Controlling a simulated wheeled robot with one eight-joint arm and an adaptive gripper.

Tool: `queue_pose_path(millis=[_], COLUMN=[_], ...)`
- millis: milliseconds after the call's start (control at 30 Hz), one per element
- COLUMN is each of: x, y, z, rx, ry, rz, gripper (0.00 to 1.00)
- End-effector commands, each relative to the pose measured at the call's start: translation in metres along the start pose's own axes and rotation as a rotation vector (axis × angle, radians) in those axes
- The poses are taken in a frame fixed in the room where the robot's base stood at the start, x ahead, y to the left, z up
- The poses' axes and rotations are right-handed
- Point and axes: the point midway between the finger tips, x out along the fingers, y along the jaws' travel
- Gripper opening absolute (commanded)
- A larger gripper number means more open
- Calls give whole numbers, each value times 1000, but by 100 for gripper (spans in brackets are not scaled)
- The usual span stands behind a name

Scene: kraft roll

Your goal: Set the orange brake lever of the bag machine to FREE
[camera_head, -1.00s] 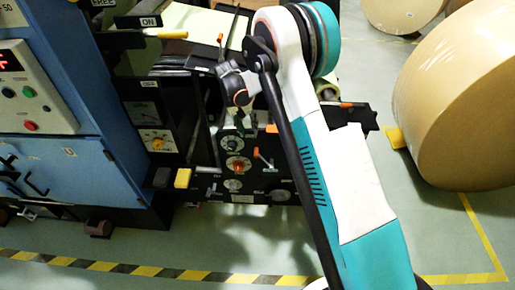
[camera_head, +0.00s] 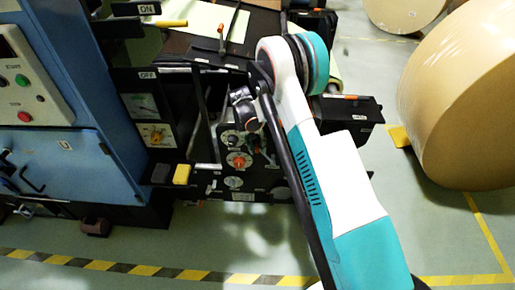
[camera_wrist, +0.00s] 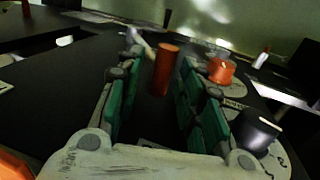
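In the wrist view an orange cylindrical grip (camera_wrist: 164,70) stands between my gripper's two fingers. It looks like the brake lever's handle; its lower end and any FREE marking cannot be made out. My gripper (camera_wrist: 162,50) is open, its green-padded fingers on either side of the grip with gaps visible. I cannot tell how deep the grip lies between them. In the head view my wrist (camera_head: 243,98) is at the machine's black control panel (camera_head: 215,182), and the fingers are mostly hidden.
An orange knob (camera_wrist: 221,72) and a black knob (camera_wrist: 257,132) are close to the right finger. The orange knob also shows in the head view (camera_head: 238,160). The blue machine cabinet (camera_head: 60,165) stands left. A large kraft roll (camera_head: 470,110) stands right. Floor in front is clear.

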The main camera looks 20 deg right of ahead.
Motion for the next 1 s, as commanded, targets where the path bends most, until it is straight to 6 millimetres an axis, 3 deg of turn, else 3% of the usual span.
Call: queue_pose_path(millis=[367, 500, 533, 1000], x=[5, 5, 5, -1], y=[0, 0, 0, 14], z=[0, 0, 0, 0], rx=[0, 0, -1, -2], ry=[0, 0, 0, 1], rz=[0, -1, -1, -3], gripper=[35, 3, 0, 0])
